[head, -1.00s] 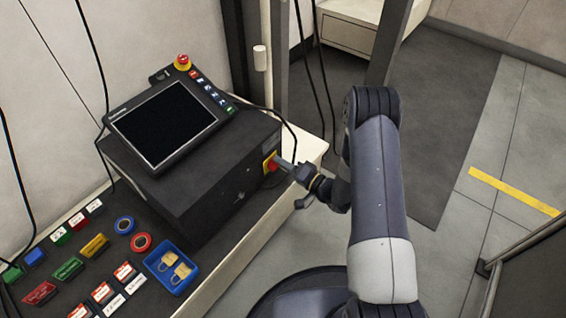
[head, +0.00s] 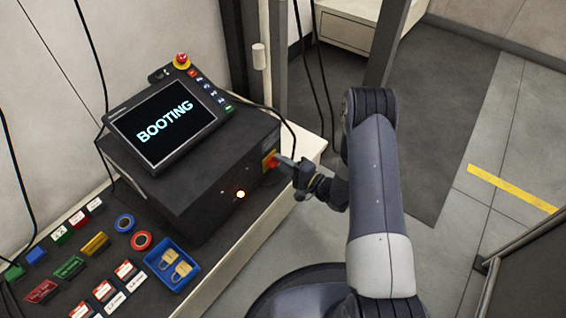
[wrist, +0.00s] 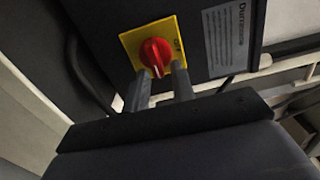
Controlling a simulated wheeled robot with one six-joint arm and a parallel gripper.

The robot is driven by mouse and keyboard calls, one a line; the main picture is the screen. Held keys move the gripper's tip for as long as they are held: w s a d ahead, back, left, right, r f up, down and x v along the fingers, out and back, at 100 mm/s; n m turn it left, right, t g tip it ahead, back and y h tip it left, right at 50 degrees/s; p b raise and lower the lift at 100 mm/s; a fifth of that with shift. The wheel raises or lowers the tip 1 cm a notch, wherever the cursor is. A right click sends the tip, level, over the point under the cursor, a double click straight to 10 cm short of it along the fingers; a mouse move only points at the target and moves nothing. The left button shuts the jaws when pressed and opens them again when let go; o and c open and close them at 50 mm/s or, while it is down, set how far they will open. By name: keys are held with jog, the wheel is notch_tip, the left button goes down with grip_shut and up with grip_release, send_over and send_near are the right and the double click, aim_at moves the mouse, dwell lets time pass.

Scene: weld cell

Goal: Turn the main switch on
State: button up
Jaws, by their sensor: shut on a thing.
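The main switch (wrist: 155,55) is a red rotary knob on a yellow plate (wrist: 132,42), on the side of a black control box (head: 190,175). In the head view the switch (head: 270,161) is partly hidden by my gripper (head: 283,162). In the wrist view my gripper (wrist: 159,88) has its two fingers on either side of the knob's handle, shut on it. The handle points down toward me, slightly tilted. The screen (head: 165,122) on top of the box reads "BOOTING", and a lamp (head: 240,194) on the box's side glows orange-white.
A red emergency stop (head: 181,61) sits behind the screen. A blue tray (head: 152,262) with padlocks and several coloured tags lie on the bench at the left. Dark cables (head: 292,135) hang near the box. The floor (head: 430,130) right of my arm is clear.

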jog(key=shift+a, duration=0.15)
jog(key=o, duration=0.7)
jog(key=p+v, duration=0.2)
jog(key=v, duration=0.8)
jog(key=shift+s+d+p, duration=0.3)
jog(key=shift+p, duration=0.05)
jog(key=b+x, duration=0.2)
jog(key=x, duration=0.8)
jog(key=shift+w+a+b, duration=0.25)
jog(key=shift+w+b, duration=0.05)
jog(key=shift+b, duration=0.05)
jog(key=shift+s+d, duration=0.1)
jog(key=shift+d, duration=0.05)
